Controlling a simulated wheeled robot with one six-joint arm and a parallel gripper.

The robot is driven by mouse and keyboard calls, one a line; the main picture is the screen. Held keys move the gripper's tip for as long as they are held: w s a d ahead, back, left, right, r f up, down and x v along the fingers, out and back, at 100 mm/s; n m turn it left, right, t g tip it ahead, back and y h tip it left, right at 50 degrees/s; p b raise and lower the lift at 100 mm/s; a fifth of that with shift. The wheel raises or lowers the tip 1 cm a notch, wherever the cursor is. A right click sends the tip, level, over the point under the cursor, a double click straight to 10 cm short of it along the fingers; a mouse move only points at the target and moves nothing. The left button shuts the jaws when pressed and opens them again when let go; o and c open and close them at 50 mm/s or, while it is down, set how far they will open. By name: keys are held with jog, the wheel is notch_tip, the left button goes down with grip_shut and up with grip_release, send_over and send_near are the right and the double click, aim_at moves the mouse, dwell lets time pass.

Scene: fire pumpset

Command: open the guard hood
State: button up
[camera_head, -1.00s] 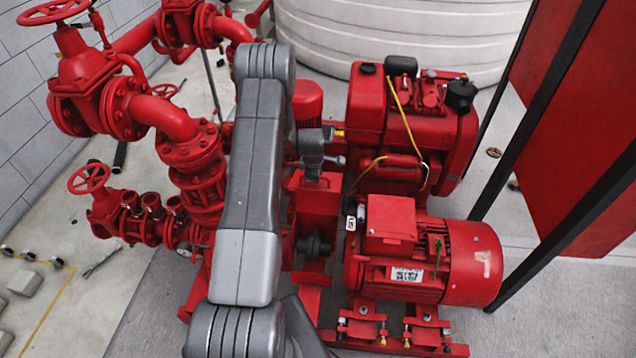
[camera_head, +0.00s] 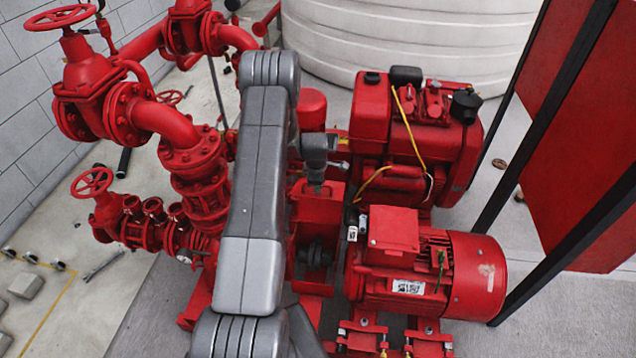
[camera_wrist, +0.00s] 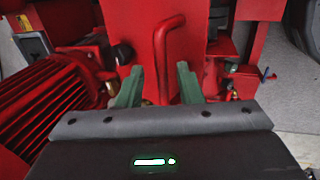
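The guard hood (camera_head: 318,205) is a red box-like cover between the motor and the pump side in the head view, partly hidden by my arm. In the wrist view the hood (camera_wrist: 200,35) is a red panel with a bent red bar handle (camera_wrist: 168,60). My gripper (camera_wrist: 160,68) is open, with its two green fingers apart on either side of the handle's lower part in the picture. I cannot tell whether the fingers reach around the handle or touch it. In the head view my gripper's fingers are not clearly visible.
A red ribbed motor (camera_head: 430,265) stands right of the hood, with a red engine (camera_head: 415,135) behind it. Red valves and pipes (camera_head: 165,125) are at left. A dark-framed red panel (camera_head: 580,150) stands at far right. A white tank (camera_head: 400,40) is behind.

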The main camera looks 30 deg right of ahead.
jog(key=b+v, duration=0.3)
jog(key=v, duration=1)
jog(key=shift+a+r, duration=0.15)
jog(key=shift+r, duration=0.2)
jog(key=shift+s, duration=0.1)
jog(key=p+x, duration=0.3)
jog(key=x, duration=1.1)
jog(key=shift+r, duration=0.15)
